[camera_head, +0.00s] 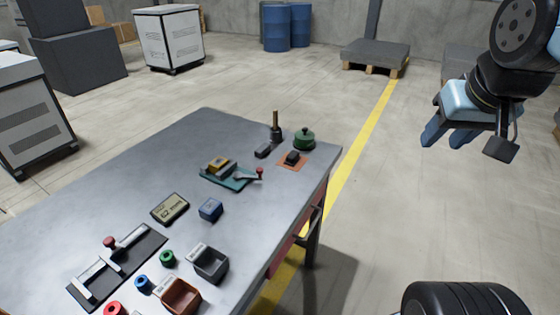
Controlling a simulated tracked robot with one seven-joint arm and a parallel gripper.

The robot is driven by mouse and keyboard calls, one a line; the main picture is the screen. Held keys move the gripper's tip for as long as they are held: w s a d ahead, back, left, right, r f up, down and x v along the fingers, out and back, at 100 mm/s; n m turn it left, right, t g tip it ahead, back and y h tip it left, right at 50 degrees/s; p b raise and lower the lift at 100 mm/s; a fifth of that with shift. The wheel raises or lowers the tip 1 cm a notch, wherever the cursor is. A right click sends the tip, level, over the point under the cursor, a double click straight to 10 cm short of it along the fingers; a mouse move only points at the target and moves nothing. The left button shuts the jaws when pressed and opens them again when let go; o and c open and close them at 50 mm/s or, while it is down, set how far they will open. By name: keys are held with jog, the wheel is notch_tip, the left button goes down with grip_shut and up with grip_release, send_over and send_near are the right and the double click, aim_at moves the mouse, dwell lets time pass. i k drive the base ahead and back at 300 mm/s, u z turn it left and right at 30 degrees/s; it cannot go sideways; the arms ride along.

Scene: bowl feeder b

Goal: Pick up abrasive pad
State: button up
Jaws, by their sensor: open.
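No item is plainly marked as the abrasive pad. A flat orange-brown square (303,163) at the far right corner of the table (125,165) could be it, with a small black block (293,157) on top. A dark oblong block (263,151) lies just left of it, and I cannot tell which is the pad. My gripper (447,137) is at the upper right, with blue fingers apart and nothing between them. It hangs beyond the table's right edge, well apart from everything on the table.
A green round lidded piece (304,139) and an upright brass-coloured post (275,128) stand close by the orange-brown square. A green fixture (225,180) with a red-knobbed lever is nearer. Open bins (211,264) and coloured rings fill the front.

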aim_at(293, 158)
jog(key=z, duration=0.2)
jog(key=i, duration=0.85)
jog(key=u, duration=0.1)
